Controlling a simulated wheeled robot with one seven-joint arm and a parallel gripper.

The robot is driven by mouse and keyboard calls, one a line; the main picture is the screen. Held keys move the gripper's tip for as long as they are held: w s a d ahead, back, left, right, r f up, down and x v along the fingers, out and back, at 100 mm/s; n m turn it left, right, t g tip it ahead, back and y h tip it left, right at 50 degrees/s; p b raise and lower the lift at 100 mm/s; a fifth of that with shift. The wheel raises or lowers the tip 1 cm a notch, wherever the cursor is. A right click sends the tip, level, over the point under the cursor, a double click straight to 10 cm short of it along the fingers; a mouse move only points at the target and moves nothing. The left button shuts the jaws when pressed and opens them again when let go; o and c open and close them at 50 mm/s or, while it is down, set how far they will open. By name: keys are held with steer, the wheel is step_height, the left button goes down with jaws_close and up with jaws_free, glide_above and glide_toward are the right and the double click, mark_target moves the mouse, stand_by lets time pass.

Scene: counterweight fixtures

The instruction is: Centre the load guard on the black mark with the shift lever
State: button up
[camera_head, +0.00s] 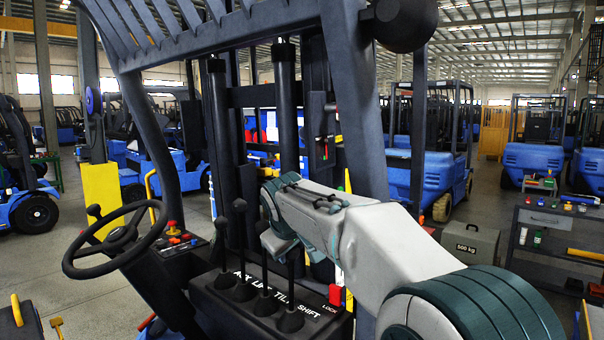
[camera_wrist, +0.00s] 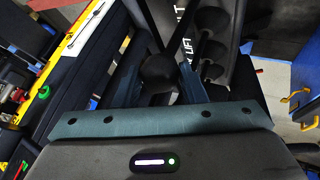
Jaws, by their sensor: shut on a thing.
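The shift lever (camera_head: 291,288) rises from the rightmost labelled slot of the black lever console (camera_head: 262,312). My gripper (camera_head: 288,247) is around the top of this lever, and its fingers are partly hidden by my wrist. In the wrist view my gripper (camera_wrist: 158,88) is shut on the lever's round black knob (camera_wrist: 159,70), one finger on each side. A yellow and white strip (camera_wrist: 76,40) with a small red piece and a dark mark shows at the upper left of the wrist view. I cannot make out the load guard for certain, nor its offset from the black mark.
Other black-knobbed levers (camera_head: 239,206) stand close left of my gripper. A red block (camera_head: 336,294) sits by the LOCK label. The steering wheel (camera_head: 115,240) is at left and a thick dark post (camera_head: 352,100) rises behind my arm.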

steer(key=o, duration=0.8)
steer(key=p+v, duration=0.3)
steer(key=v, duration=0.7)
